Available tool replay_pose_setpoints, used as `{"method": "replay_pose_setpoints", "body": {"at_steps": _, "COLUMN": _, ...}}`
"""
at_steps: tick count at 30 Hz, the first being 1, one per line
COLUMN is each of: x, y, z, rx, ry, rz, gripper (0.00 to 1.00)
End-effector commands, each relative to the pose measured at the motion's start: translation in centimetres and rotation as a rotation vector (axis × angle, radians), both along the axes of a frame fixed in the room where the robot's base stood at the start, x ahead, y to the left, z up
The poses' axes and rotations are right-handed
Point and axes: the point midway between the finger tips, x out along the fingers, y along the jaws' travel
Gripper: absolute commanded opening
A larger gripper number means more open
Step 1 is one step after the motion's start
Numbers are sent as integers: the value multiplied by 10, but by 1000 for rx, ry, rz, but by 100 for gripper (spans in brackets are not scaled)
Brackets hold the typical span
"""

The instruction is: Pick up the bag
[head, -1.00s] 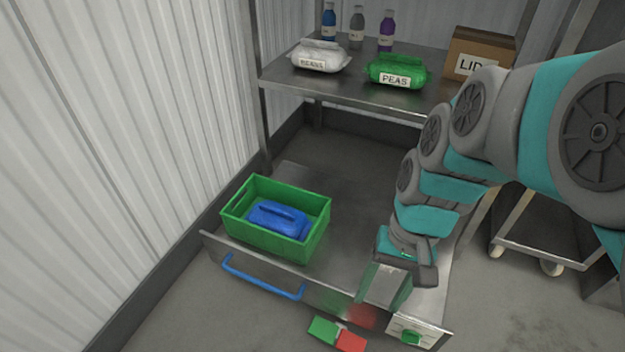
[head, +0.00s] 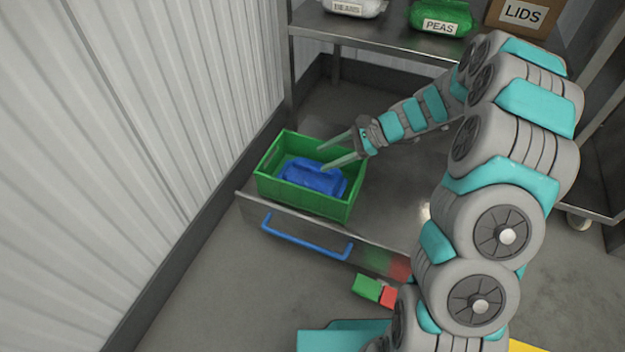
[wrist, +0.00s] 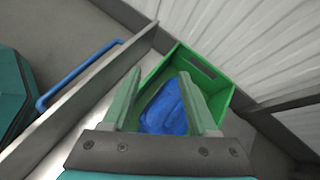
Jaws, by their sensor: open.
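A blue bag (head: 313,178) lies inside a green crate (head: 350,209) in the open drawer. My gripper (head: 322,159) is open and empty over the crate's right side, its fingers pointing left across the bag. In the wrist view the bag (wrist: 165,108) shows between the two open fingers of my gripper (wrist: 157,85), with the green crate (wrist: 223,97) around it. Part of the bag is hidden behind the fingers and the gripper body there. I cannot tell whether the fingers touch the bag.
The drawer has a blue handle (head: 300,240) at its front. A shelf (head: 375,53) behind holds a white beans bag (head: 350,7), a green peas bag (head: 441,17) and a lids box (head: 522,17). A corrugated wall (head: 150,140) stands close on the left.

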Motion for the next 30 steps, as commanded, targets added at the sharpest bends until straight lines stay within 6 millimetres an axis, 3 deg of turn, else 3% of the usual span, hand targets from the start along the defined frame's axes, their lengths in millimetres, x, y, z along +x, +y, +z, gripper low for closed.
{"method": "replay_pose_setpoints", "body": {"at_steps": 1, "x": 12, "y": -6, "z": -19, "rx": 20, "ry": 37, "rz": -53, "gripper": 59}}
{"method": "replay_pose_setpoints", "body": {"at_steps": 6, "x": 49, "y": -25, "z": -63, "rx": 74, "ry": 126, "rz": -216, "gripper": 59}}
{"method": "replay_pose_setpoints", "body": {"at_steps": 14, "x": 71, "y": -42, "z": -98, "rx": 108, "ry": 193, "rz": -335, "gripper": 59}}
{"method": "replay_pose_setpoints", "body": {"at_steps": 30, "x": 77, "y": 8, "z": -131, "rx": 108, "ry": 197, "rz": -338, "gripper": 59}}
